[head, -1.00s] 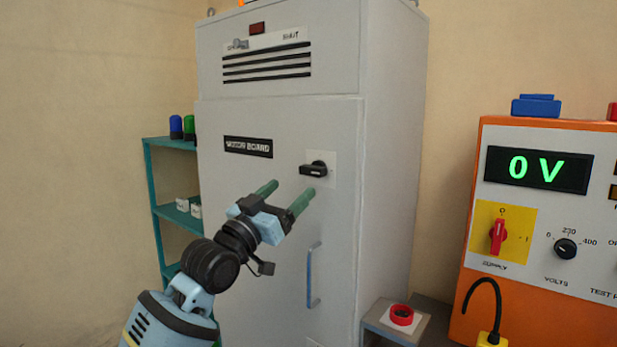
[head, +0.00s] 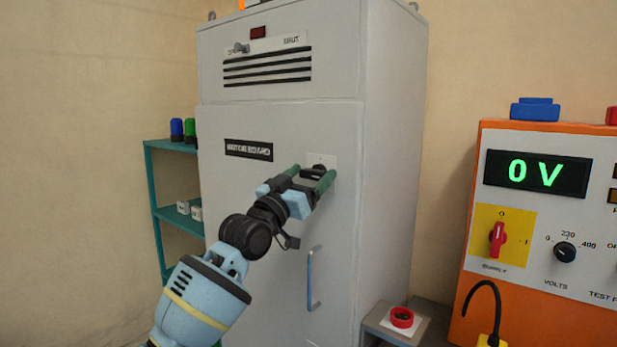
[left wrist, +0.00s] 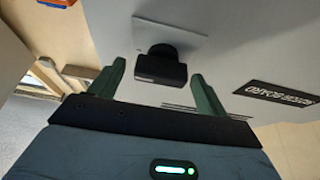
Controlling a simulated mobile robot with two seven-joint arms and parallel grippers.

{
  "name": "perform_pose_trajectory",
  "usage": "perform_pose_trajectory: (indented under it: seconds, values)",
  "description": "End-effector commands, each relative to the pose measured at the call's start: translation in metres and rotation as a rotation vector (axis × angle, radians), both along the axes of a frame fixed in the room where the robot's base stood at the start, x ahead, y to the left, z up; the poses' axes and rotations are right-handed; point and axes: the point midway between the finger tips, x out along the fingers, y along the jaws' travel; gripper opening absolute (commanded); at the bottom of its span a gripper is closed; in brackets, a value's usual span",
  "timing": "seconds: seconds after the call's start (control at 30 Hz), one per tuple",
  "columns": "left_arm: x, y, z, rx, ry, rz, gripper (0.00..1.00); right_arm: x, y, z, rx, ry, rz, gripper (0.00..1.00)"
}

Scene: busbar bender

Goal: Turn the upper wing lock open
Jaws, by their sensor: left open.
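A black wing lock (head: 318,168) sits on a pale square plate (head: 326,159) on the grey cabinet's door. No second wing lock shows on the door. My left gripper (head: 313,174) is in front of the lock, open, with green fingers and nothing held. In the left wrist view the lock (left wrist: 160,68) shows between the two fingertips (left wrist: 158,72), with a gap on each side. The lock's wing looks level across the door. In the head view the gripper partly hides it. My right gripper is in neither view.
The cabinet door (head: 270,230) has a long upright handle (head: 310,278) below the lock. Above are vents and a small slider (head: 239,48). An orange tester (head: 540,240) stands at right, a teal shelf (head: 160,220) at left, and a low stand with a red ring (head: 402,317).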

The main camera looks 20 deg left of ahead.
Motion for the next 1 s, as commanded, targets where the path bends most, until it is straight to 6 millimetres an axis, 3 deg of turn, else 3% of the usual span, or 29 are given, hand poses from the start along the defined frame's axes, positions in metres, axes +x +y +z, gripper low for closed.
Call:
perform_pose_trajectory:
  seconds: [0.27,0.73,1.0]
  values:
    - [0.0011,-0.0004,0.0001,0.000,0.000,0.000,0.76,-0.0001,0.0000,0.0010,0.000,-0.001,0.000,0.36]
    - [0.0009,-0.0002,-0.0001,0.000,0.000,0.000,0.16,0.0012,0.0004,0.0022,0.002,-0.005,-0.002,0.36]
    - [0.0038,0.0021,-0.0009,-0.012,0.006,0.001,0.14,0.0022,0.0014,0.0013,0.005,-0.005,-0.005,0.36]
